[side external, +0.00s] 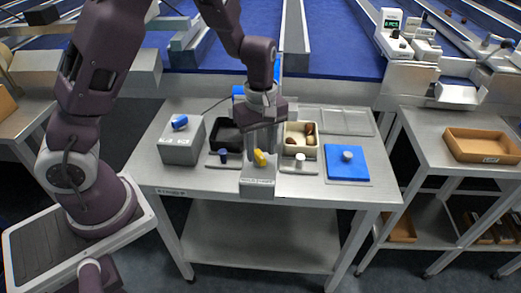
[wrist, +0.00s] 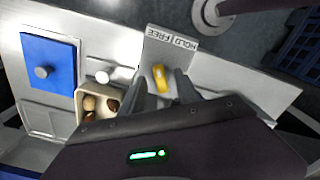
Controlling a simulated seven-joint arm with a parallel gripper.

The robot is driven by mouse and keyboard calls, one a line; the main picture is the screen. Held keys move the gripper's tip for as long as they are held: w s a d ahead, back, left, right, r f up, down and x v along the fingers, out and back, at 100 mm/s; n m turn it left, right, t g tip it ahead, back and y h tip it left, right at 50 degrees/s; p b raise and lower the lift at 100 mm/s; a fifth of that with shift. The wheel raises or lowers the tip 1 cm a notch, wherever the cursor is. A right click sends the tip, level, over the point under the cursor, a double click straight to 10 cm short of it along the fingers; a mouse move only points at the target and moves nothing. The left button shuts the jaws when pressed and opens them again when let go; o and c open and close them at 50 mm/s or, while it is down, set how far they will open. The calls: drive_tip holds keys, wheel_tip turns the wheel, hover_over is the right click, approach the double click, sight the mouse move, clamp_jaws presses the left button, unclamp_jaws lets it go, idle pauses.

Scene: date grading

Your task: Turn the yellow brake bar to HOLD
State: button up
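The yellow brake bar (side external: 259,158) sits on a grey block (side external: 257,187) at the front middle of the table. It also shows in the wrist view (wrist: 160,78), slightly slanted and pointing toward a label plate (wrist: 172,42). The plate bears the words HOLD and FREE, upside down in that view. My gripper (side external: 262,148) is directly above the block, pointing down. In the wrist view its fingers (wrist: 162,82) stand apart on either side of the bar, with gaps showing. Whether the fingertips reach down to the bar's height is unclear.
Right of the block are a cream tray (side external: 288,127) of dates, a white-knobbed plate (side external: 298,167) and a blue lid (side external: 347,165) with a knob. Left are a black tray (side external: 226,132), a dark-knobbed plate (side external: 223,161) and a grey box (side external: 182,148) with a blue switch.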

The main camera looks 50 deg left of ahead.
drive_tip(key=shift+f, duration=0.5)
clamp_jaws()
drive_tip(key=m, duration=0.5)
drive_tip(key=shift+s+a+m, duration=0.1)
drive_tip(key=shift+m, duration=0.2)
drive_tip(key=m, duration=0.6)
drive_tip(key=shift+a, duration=0.1)
drive_tip(key=shift+m, duration=0.3)
